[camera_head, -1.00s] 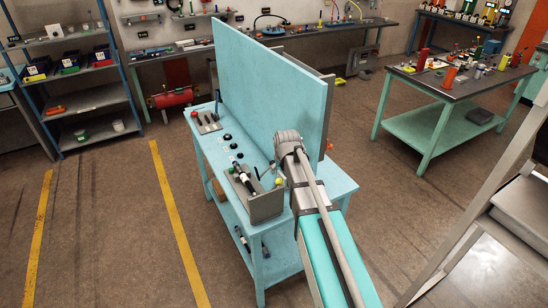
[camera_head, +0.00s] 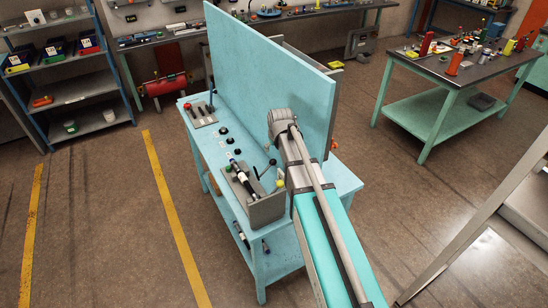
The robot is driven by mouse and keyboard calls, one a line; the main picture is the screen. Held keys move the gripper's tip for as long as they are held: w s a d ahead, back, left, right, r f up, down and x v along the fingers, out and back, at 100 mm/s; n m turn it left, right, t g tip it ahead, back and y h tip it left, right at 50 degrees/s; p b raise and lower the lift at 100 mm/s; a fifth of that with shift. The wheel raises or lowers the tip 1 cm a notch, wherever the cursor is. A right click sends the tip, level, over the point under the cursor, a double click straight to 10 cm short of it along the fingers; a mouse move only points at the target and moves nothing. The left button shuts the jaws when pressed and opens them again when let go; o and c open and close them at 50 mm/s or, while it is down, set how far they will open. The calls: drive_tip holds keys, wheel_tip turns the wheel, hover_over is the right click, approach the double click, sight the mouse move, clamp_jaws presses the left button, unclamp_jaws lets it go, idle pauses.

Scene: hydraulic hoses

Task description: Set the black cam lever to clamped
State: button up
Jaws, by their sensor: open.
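A grey bracket fixture (camera_head: 268,209) stands on the near part of the light blue bench (camera_head: 218,160), with a black-and-white cylindrical part (camera_head: 241,176) on it. A small dark lever with a round end (camera_head: 268,168) sticks up just right of it, close to my arm; it may be the black cam lever, but it is too small to read its position. A yellow-green knob (camera_head: 280,184) is below it. My arm reaches over the bench's right side, its wrist in front of the upright panel. My gripper is hidden beyond the wrist.
A tall light blue panel (camera_head: 265,75) rises from the bench beside my wrist. Black knobs (camera_head: 223,130) and a grey plate with levers (camera_head: 201,117) sit along the bench's left side. Open floor lies left, past a yellow line (camera_head: 172,215). Another cluttered table (camera_head: 450,75) stands at right.

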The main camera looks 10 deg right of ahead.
sight(273, 161)
drive_tip(key=shift+w, duration=0.15)
drive_tip(key=shift+f, duration=0.15)
drive_tip(key=b+x, duration=1.2)
drive_tip(key=x, duration=0.1)
drive_tip(key=shift+f+b, duration=0.2)
drive_tip(key=shift+b, duration=0.15)
idle(0.6)
drive_tip(key=shift+c, duration=0.3)
clamp_jaws()
